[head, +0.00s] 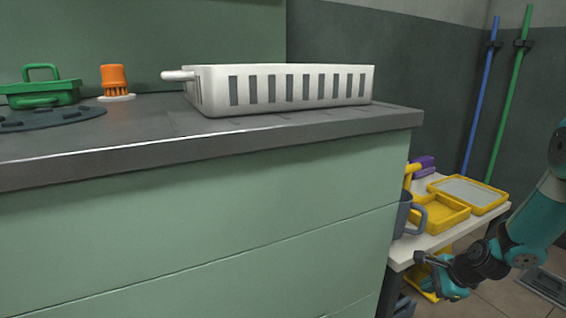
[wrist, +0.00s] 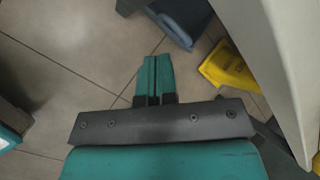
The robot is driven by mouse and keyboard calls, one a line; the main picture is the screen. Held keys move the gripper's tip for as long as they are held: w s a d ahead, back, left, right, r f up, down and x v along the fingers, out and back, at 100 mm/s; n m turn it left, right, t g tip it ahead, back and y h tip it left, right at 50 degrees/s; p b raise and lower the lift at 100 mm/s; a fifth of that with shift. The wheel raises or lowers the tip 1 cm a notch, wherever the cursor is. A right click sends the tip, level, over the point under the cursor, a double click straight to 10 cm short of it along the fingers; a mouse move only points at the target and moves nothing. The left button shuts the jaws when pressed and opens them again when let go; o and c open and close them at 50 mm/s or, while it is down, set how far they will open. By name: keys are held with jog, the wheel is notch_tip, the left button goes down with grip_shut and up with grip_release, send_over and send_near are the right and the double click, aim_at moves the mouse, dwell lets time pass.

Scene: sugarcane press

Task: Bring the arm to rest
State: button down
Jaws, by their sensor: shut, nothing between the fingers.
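My gripper (wrist: 154,80) shows in the wrist view with its two teal fingers together and nothing between them. In the head view my arm reaches in from the right edge, bent downward. My gripper (head: 436,276) is low there, beside the front edge of the low white table, and its fingertips are small and hard to make out.
A green counter (head: 200,230) fills the left, with a white slotted basket (head: 290,88), an orange brush (head: 113,78) and a green-handled item (head: 42,88) on top. The white table (head: 425,243) holds yellow trays (head: 440,212). Blue (head: 480,95) and green (head: 508,100) poles hang on the wall.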

jog(key=s+a+r+n+g+h, duration=0.1)
jog(key=s+a+r+n, duration=0.25)
jog(key=r+n, duration=0.2)
jog(key=s+a+r+n+g+h, duration=0.1)
jog(key=s+a+r+n, duration=0.3)
jog(key=r, duration=0.3)
jog(key=s+a+r+n+h, duration=0.2)
jog(key=s+a+r+n, duration=0.1)
jog(key=s+r+n, duration=0.65)
jog(key=s+a+r+n+g+y+p, duration=0.4)
jog(key=s+a+r+n+p, duration=0.55)
jog(key=s+a+r, duration=0.65)
notch_tip(320, 180, up, 37)
jog(key=w+d+m+p, duration=0.1)
jog(key=w+d+p, duration=0.1)
jog(key=p, duration=3.5)
jog(key=shift+w+f+m+t+y, duration=0.15)
jog(key=shift+w+m+t+y, duration=0.15)
jog(key=shift+w+m, duration=0.05)
jog(key=shift+a, duration=0.2)
